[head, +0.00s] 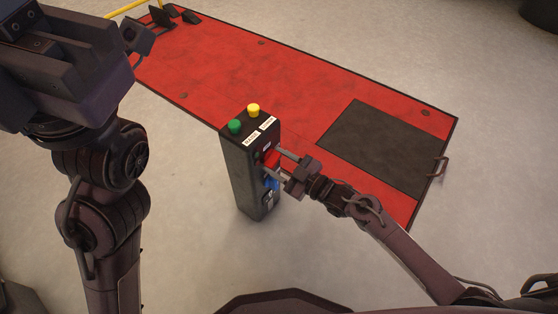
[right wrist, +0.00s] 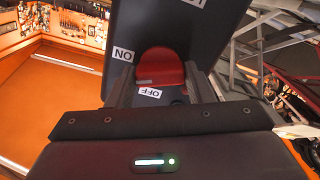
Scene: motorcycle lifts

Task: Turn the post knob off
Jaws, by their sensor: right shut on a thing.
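The control post (head: 245,175) is a dark upright box on the floor with a green button (head: 235,126) and a yellow button (head: 253,110) on top. Its red knob (head: 271,158) is on the side facing my right arm. My right gripper (head: 276,163) is shut on the red knob. In the right wrist view, the red knob (right wrist: 160,68) sits between the fingers, with an ON label (right wrist: 123,54) and an OFF label (right wrist: 150,92) beside it, upside down. Where the knob points is unclear.
A blue part (head: 271,184) sits below the red knob on the post. Behind the post lies the red lift platform (head: 240,60) with a dark panel (head: 378,145) and a handle (head: 441,166) at its right. The grey floor around the post is clear.

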